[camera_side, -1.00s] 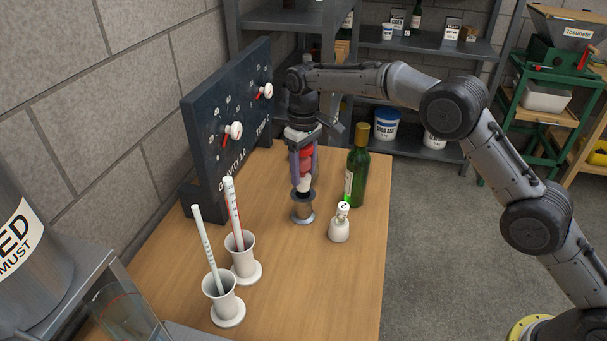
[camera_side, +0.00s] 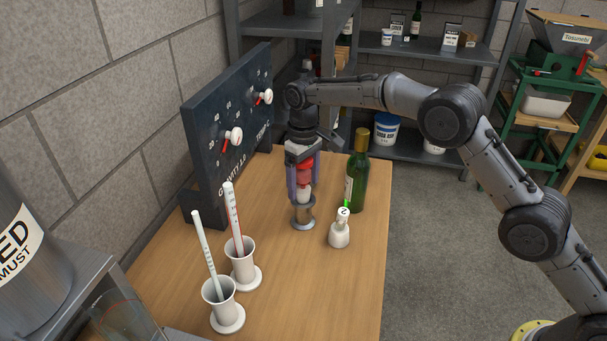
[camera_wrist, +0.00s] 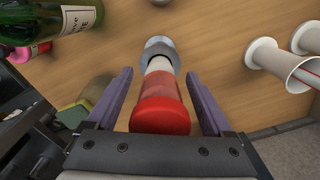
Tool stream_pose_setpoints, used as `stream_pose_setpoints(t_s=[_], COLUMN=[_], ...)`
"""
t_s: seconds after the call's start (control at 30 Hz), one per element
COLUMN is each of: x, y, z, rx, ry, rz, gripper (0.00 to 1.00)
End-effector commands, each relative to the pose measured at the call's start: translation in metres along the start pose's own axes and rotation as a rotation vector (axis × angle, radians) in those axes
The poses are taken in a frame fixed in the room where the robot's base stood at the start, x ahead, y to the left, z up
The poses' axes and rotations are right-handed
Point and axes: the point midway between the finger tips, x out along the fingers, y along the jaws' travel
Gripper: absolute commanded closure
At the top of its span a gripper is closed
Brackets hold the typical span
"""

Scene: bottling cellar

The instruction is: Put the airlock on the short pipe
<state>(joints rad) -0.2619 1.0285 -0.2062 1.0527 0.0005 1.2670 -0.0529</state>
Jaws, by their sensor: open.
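The airlock (camera_side: 304,172), with a red upper body and a white lower part, stands upright on the short metal pipe (camera_side: 303,217) on the wooden table. Its white lower end meets the pipe's mouth; how deep it sits is hard to see. My gripper (camera_side: 303,194) is open around the airlock, one purple finger on each side. In the wrist view, the red body (camera_wrist: 160,110) lies between the fingers (camera_wrist: 160,76) with a gap on both sides, and the pipe (camera_wrist: 158,49) shows beyond the white part.
A green bottle (camera_side: 357,180) and a small white vessel marked 2 (camera_side: 339,236) stand just right of the pipe. Two white jars (camera_side: 243,267) (camera_side: 223,302) with sticks stand nearer, at left. A dark gauge board (camera_side: 205,140) stands behind. The table's front right is clear.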

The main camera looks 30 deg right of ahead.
Motion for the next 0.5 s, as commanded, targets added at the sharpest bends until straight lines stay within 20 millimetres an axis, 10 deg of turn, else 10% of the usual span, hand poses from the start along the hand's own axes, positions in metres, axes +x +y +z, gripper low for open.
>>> stream_pose_setpoints(t_s=[0.5], x=[-0.087], y=[0.0], z=[-0.002], rx=[0.0], ry=[0.005], rz=[0.001], gripper=[0.15])
